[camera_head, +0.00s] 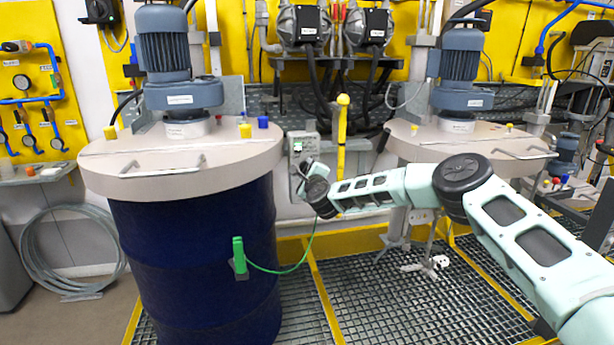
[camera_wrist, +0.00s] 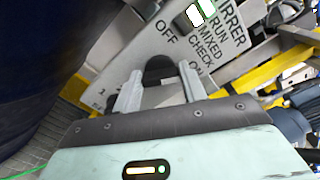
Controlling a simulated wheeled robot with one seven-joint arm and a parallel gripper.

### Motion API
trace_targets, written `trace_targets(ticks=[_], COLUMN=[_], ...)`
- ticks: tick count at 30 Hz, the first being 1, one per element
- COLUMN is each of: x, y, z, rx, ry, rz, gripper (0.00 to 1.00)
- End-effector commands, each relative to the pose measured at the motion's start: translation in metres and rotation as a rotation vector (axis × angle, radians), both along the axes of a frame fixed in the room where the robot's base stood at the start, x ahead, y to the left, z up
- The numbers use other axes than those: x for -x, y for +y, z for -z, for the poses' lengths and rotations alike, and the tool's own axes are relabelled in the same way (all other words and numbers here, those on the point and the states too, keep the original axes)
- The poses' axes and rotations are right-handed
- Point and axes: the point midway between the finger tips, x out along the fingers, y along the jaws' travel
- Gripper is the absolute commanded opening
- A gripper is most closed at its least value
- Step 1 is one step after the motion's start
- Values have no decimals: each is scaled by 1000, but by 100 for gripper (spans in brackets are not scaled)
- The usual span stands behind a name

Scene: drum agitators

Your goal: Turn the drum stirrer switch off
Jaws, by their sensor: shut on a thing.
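The stirrer switch panel (camera_head: 302,143) is a grey box between the two drums, with its lower part hidden by my gripper (camera_head: 306,180). In the wrist view the panel (camera_wrist: 148,38) carries the words OFF, ON, RUN and MIXED CHECK. A dark rotary knob (camera_wrist: 159,67) on it sits between the two grey fingers of my gripper (camera_wrist: 160,82). The knob's exact pointing direction is hard to tell. A white and green indicator (camera_wrist: 195,15) shows near the word RUN.
A dark blue drum (camera_head: 190,250) with a beige lid and motor stands left of the panel. A green clamp (camera_head: 239,256) on it holds a green cable. A second lid (camera_head: 465,140) with a motor is on the right, behind my arm. Yellow-edged grating (camera_head: 370,300) covers the floor.

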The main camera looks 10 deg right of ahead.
Motion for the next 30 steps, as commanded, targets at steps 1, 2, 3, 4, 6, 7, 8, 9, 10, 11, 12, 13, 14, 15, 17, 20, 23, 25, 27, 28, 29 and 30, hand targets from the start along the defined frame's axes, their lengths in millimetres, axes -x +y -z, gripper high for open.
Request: trace_targets(ticks=[1, 2, 3, 4, 6, 7, 8, 9, 10, 11, 12, 13, 14, 15, 17, 20, 23, 25, 27, 28, 29, 30], x=[0, 0, 0, 0, 0, 0, 0, 0, 0, 0, 0, 0, 0, 0, 0, 0, 0, 0, 0, 0, 0, 0], y=[1, 1, 1, 1, 1, 2, 1, 1, 1, 1, 1, 2, 1, 1, 2, 1, 1, 1, 1, 1, 1, 1], z=[4, 4, 4, 4, 5, 4, 4, 4, 4, 4, 5, 4, 5, 4, 5, 5, 5, 5, 5, 5, 5, 5], rx=[44, 72, 108, 137, 204, 233, 262, 299, 329, 356, 395, 423, 452, 489, 546, 642, 735, 801, 861, 887, 911, 944], ry=[-3, -2, -3, -2, -3, -3, -3, -3, -3, -3, -3, -3, -3, -3, -2, -2, -1, -2, -1, -1, -2, -1], rz=[-3, -2, -2, -2, -2, -2, -2, -2, 0, -1, -1, -2, -1, -1, -2, -1, 0, -1, -2, 0, 0, 0], gripper=[19, 19, 19, 19, 19, 19, 19, 19, 19, 19, 19, 19, 19, 19, 19, 19, 19, 19, 19, 19, 19, 19])
